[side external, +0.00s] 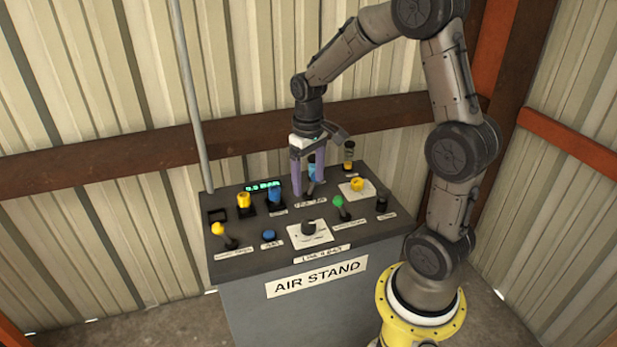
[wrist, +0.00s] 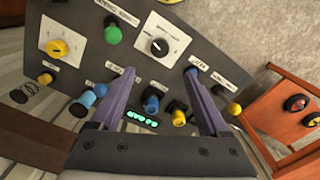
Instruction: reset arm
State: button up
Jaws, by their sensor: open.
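My gripper (side external: 309,192) points down over the back middle of the grey control stand's top (side external: 285,233), its two purple fingers apart. A blue-topped control (side external: 312,170) appears between the fingers in the side view. In the wrist view a blue control (wrist: 88,98) lies just outside the left finger, partly hidden. I cannot tell whether the fingers touch anything. No part is legibly marked as a reset arm; most small labels are unreadable.
Several controls crowd the panel: a green knob (side external: 338,202), a black selector (side external: 308,228), a yellow knob (side external: 357,185), a yellow-tipped lever (side external: 219,229) and a blue button (side external: 269,236). A thin pole (side external: 191,95) rises behind. An orange frame (wrist: 285,120) stands right in the wrist view.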

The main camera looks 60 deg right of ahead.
jog(key=s+a+r+n+t, duration=0.35)
jog(key=a+r, duration=0.55)
jog(key=r, duration=0.3)
jog(key=s+a+t, duration=0.2)
jog(key=s+a, duration=0.2)
jog(key=s, duration=0.6)
jog(key=shift+s+a+f, duration=0.2)
jog(key=shift+s, duration=0.2)
